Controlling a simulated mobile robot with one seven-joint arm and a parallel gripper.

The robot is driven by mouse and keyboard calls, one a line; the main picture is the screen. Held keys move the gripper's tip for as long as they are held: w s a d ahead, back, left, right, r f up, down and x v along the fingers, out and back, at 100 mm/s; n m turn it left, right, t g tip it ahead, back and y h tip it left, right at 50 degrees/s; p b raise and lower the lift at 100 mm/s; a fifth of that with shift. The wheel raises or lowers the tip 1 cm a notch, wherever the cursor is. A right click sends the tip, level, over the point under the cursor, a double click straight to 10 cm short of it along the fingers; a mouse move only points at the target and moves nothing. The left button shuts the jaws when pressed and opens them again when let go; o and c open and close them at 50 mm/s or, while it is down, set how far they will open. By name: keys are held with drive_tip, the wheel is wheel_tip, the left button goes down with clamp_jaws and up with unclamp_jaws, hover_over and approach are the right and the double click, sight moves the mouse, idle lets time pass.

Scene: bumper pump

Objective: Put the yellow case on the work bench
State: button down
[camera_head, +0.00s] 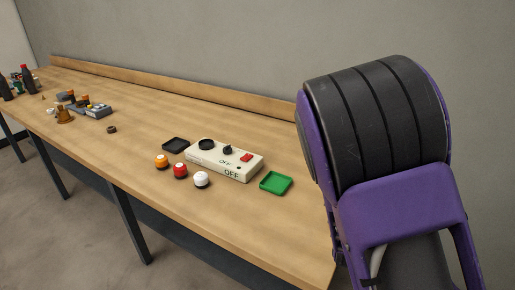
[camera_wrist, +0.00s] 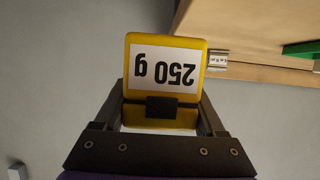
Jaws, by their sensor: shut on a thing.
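The yellow case (camera_wrist: 133,48) shows in the wrist view, with a white label reading "250 g" upside down to the camera. My gripper (camera_wrist: 162,108) is shut on it, with the dark fingers around its lower part. The work bench (camera_wrist: 248,30) lies to the upper right of the case in the wrist view. In the head view the wooden work bench (camera_head: 135,158) runs along the wall. The case and my gripper do not show in the head view. My purple and black arm fills its right side.
A cream control box (camera_head: 232,166) stands on the bench between a black tray (camera_head: 175,145) and a green tray (camera_head: 275,183). Orange (camera_head: 161,161), red (camera_head: 180,170) and white (camera_head: 201,179) knobs stand in front. Several small items lie farther left.

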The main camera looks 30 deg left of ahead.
drive_tip(key=s+a+r+p, duration=0.1)
drive_tip(key=s+a+r, duration=0.25)
drive_tip(key=a, duration=0.35)
drive_tip(key=s+a+r+p, duration=0.1)
drive_tip(key=s+a+r, duration=0.1)
drive_tip(key=s+a, duration=0.4)
drive_tip(key=f, duration=0.3)
drive_tip(key=a+f+b, duration=0.1)
drive_tip(key=f, duration=0.2)
drive_tip(key=w+f+b, duration=0.1)
drive_tip(key=f, duration=0.3)
drive_tip(key=shift+w+a, duration=0.1)
drive_tip(key=shift+a, duration=0.25)
drive_tip(key=shift+f, duration=0.15)
unclamp_jaws()
